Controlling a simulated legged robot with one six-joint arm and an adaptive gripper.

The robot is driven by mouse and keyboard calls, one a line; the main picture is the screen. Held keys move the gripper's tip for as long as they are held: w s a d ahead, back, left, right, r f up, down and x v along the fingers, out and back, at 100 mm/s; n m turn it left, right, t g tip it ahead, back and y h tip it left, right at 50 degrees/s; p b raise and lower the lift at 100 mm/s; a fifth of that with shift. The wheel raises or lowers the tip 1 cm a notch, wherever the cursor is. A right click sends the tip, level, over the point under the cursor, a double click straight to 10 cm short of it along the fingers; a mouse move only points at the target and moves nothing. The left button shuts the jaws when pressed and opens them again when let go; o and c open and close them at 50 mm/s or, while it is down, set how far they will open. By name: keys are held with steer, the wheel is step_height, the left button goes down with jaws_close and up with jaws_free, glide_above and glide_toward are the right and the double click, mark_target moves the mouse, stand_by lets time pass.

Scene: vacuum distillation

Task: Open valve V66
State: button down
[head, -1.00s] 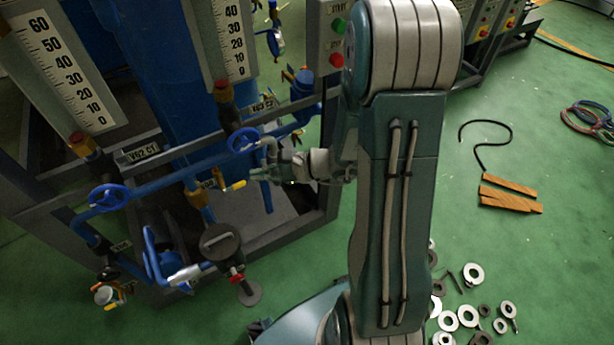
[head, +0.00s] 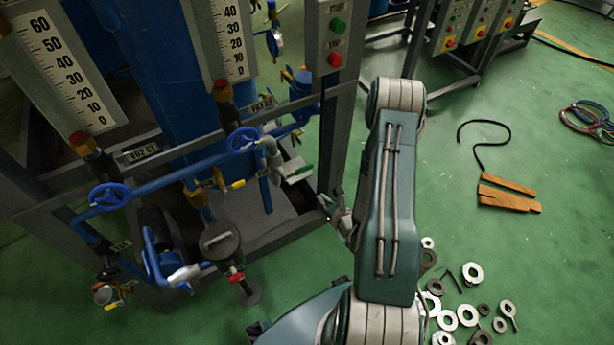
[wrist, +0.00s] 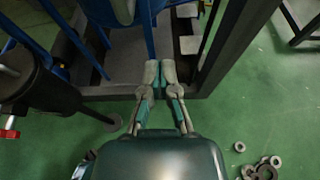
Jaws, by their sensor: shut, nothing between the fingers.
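No tag that I can read says V66. Blue handwheels sit on the blue pipe: one at the left (head: 109,196) and one at the middle (head: 243,140). A yellow-handled valve (head: 233,184) is below the middle wheel. A grey valve body with a pale, green-edged handle (head: 293,172) is left of my gripper, apart from it.
The dark rig frame (head: 325,150) stands close to my gripper. A dark round fitting (head: 220,240) and a blue bent pipe (head: 152,255) stick out at the lower left. Loose washers (head: 468,316) lie on the green floor at right, and wooden pieces (head: 508,198) lie farther back.

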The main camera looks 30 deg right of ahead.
mark_target(299, 172)
stand_by(0.3)
steer(key=x, duration=1)
steer(key=shift+s+r, duration=0.1)
steer(key=shift+r, duration=1.9)
